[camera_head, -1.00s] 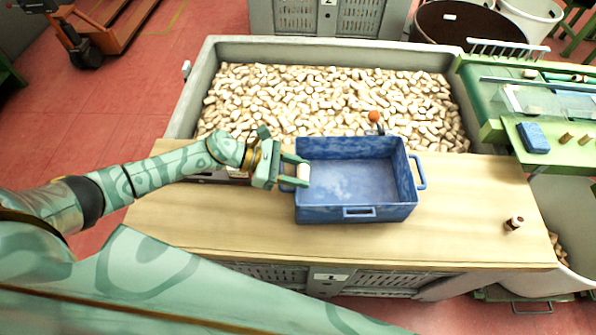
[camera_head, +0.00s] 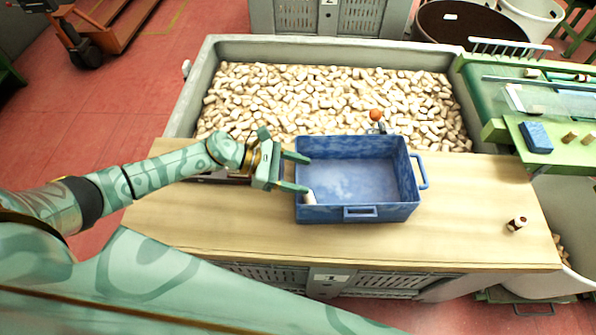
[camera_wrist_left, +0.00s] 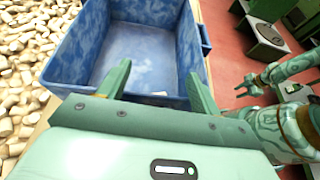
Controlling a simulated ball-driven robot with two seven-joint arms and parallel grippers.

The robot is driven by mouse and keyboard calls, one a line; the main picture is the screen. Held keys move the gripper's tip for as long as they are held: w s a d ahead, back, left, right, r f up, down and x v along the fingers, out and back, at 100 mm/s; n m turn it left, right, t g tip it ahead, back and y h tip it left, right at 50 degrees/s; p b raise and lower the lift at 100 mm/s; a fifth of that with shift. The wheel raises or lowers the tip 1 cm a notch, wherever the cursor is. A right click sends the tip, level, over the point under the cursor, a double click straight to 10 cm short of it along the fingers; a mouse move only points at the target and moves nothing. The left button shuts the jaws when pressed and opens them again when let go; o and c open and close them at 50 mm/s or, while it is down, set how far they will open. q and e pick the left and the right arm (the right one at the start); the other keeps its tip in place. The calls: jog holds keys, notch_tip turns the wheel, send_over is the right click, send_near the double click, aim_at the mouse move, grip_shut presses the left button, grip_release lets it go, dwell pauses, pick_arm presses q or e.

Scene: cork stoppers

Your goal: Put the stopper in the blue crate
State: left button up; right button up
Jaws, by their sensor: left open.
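The stopper (camera_head: 309,197), pale and short, lies inside the blue crate (camera_head: 376,213) at its near left corner, beside the lower finger. In the left wrist view a small pale part of it (camera_wrist_left: 159,94) shows low in the crate (camera_wrist_left: 188,45) between the fingers. My left gripper (camera_head: 302,173) is open and empty, its fingertips over the crate's left wall. In the left wrist view its fingers (camera_wrist_left: 158,82) stand wide apart. What looks like my right gripper (camera_wrist_left: 256,82) is at the right of that view, too small to judge its jaws.
The crate stands on a wooden tabletop (camera_head: 460,215). A grey bin (camera_head: 209,70) full of cork stoppers lies behind it. A small dark-ended item (camera_head: 517,223) is on the tabletop at right. A green bench (camera_head: 555,130) with a blue block (camera_head: 535,137) stands at far right.

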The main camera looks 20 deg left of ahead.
pick_arm(q)
jog(key=v, duration=1.2)
jog(key=shift+r, duration=0.45)
